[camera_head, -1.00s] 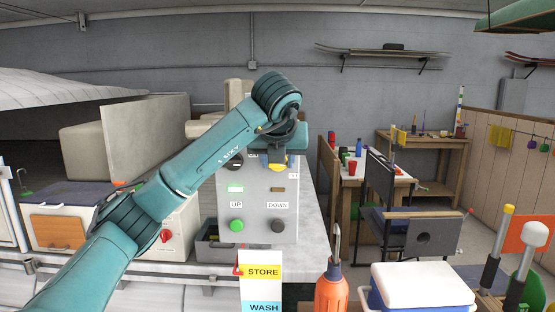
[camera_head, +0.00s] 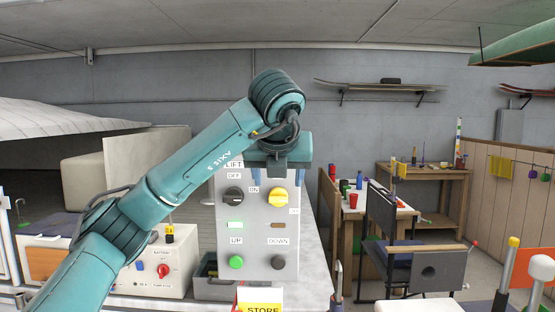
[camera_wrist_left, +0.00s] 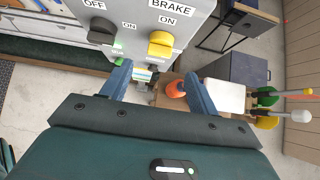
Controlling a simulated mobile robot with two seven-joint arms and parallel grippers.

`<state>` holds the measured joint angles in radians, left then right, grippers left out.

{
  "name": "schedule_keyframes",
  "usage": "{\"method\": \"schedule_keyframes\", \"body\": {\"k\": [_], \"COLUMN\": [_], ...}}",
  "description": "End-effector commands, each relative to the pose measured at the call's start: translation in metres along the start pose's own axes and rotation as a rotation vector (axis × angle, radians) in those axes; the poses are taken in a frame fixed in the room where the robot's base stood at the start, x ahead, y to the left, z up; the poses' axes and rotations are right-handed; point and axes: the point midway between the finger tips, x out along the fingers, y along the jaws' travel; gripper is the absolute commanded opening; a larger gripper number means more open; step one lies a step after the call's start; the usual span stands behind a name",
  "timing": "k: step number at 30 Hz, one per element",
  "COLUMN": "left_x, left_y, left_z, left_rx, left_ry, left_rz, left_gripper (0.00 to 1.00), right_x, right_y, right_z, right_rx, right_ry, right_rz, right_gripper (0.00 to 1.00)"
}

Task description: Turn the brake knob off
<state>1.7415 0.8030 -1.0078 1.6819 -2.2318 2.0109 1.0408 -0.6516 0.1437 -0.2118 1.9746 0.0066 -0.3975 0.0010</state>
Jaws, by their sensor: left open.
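The yellow brake knob (camera_head: 278,197) is on the upper right of a grey control panel (camera_head: 258,222). It also shows in the left wrist view (camera_wrist_left: 160,43), below the words BRAKE and ON. I cannot tell which way it is turned. My left gripper (camera_head: 279,177) is open and empty in front of the panel, its fingers pointing down just above the knob in the head view. In the left wrist view its two blue fingers (camera_wrist_left: 158,72) are spread, with the knob beyond them. The gripper hides the BRAKE label in the head view. My right gripper is not in view.
A black LIFT knob (camera_head: 233,196) is left of the yellow one. A green UP button (camera_head: 236,262) and a dark DOWN button (camera_head: 278,262) are below. A box with a red knob (camera_head: 163,270) stands left.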

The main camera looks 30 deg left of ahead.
Motion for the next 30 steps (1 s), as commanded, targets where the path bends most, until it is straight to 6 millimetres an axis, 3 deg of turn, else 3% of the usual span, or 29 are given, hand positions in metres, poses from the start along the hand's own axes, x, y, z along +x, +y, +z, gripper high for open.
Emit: {"method": "schedule_keyframes", "body": {"k": [6,12,30], "left_x": [-0.035,-0.053,-0.058], "left_y": [0.002,0.001,0.0], "left_z": [0.002,0.001,0.0], "left_rx": [-0.003,-0.001,-0.001], "left_ry": [-0.004,-0.001,0.002], "left_rz": [0.002,0.0,0.001], "left_gripper": [0.6,0.6,0.6], "right_x": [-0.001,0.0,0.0], "right_y": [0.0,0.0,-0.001], "right_z": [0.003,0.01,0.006], "right_rx": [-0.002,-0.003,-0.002], "right_ry": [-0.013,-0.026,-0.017], "right_rz": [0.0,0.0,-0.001], "right_gripper": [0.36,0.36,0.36]}}
